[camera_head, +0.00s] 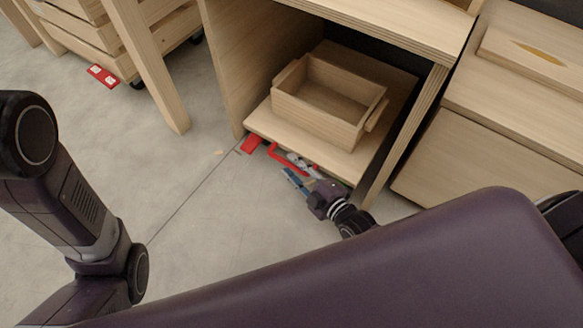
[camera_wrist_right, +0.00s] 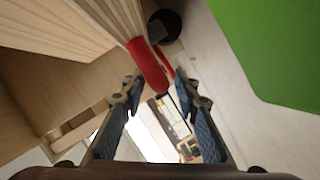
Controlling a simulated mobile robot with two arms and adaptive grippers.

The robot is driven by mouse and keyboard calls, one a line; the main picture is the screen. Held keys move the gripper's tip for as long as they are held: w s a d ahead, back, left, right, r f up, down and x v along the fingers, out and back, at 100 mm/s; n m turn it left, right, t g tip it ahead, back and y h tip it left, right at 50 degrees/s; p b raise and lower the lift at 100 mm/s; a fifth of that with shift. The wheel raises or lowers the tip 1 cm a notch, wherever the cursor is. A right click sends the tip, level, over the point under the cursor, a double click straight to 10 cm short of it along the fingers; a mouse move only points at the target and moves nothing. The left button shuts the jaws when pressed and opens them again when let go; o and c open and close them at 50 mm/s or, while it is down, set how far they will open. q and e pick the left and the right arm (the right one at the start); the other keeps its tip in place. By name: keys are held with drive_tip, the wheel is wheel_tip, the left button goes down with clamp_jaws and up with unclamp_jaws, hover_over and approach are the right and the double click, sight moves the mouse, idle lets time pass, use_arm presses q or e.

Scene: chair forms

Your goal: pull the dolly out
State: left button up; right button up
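The dolly (camera_head: 263,129) is a low wooden platform inside an open wooden cabinet bay, with a wooden box (camera_head: 318,113) on top. A red handle (camera_head: 274,154) sticks out low at its front; it also shows in the right wrist view (camera_wrist_right: 148,66). My right gripper (camera_head: 296,174) is low at the dolly's front, close to the handle. In the right wrist view its two blue-padded fingers (camera_wrist_right: 160,92) are apart, with the handle just beyond the tips; I cannot tell whether they touch. My left arm is at the left; its gripper is out of frame.
The cabinet's side panels (camera_head: 228,65) stand close on both sides of the dolly. A closed wooden unit (camera_head: 480,160) is at the right. Another wooden frame with stacked crates (camera_head: 90,40) and a red piece (camera_head: 103,76) is at the upper left. The concrete floor (camera_head: 190,190) in front is clear.

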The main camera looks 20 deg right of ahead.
drive_tip(key=shift+w+a, duration=0.2)
drive_tip(key=shift+w, duration=0.25)
clamp_jaws()
